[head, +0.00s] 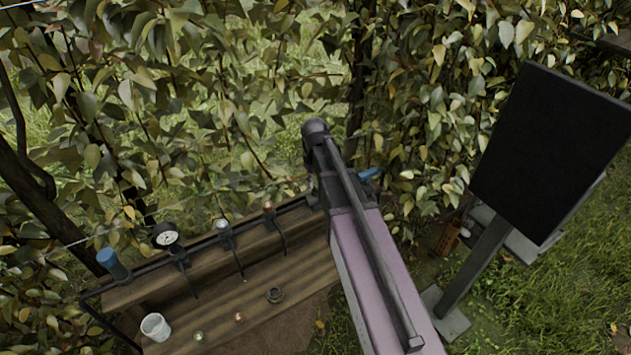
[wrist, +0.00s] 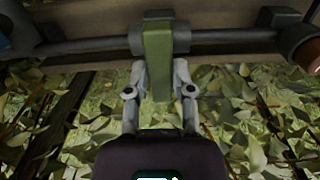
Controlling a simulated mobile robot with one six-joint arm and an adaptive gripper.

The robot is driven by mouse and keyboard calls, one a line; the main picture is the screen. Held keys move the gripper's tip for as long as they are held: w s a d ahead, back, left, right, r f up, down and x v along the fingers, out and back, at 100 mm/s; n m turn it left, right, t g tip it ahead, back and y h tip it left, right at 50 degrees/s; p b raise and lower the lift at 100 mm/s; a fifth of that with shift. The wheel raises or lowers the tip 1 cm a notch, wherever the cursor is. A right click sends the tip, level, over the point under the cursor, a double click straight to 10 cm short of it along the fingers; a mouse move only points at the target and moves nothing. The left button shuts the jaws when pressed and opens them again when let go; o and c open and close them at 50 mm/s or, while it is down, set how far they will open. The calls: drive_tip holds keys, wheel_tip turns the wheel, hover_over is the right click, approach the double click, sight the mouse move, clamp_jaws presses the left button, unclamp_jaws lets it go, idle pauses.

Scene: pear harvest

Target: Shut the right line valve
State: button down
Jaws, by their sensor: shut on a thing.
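In the wrist view, my gripper (wrist: 159,72) has its two grey fingers on either side of a green valve lever (wrist: 158,52) and is shut on it. The lever sits at a dark horizontal pipe (wrist: 95,45) and points at a right angle to it in this picture, toward my wrist. Whether this is the right line valve I cannot tell from the wrist view alone. In the head view, my own arm hides the gripper and the lever. A blue part (head: 369,174) shows just right of the arm.
A wooden bench (head: 205,312) carries the pipe with a blue cylinder (head: 113,264), a round gauge (head: 165,235) and small fittings (head: 225,232). A white cup (head: 155,327) stands on it. A black panel on a post (head: 550,145) stands right. Leafy branches crowd behind.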

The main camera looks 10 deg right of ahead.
drive_tip(key=shift+c, duration=2.4)
unclamp_jaws()
drive_tip(key=shift+n, duration=0.5)
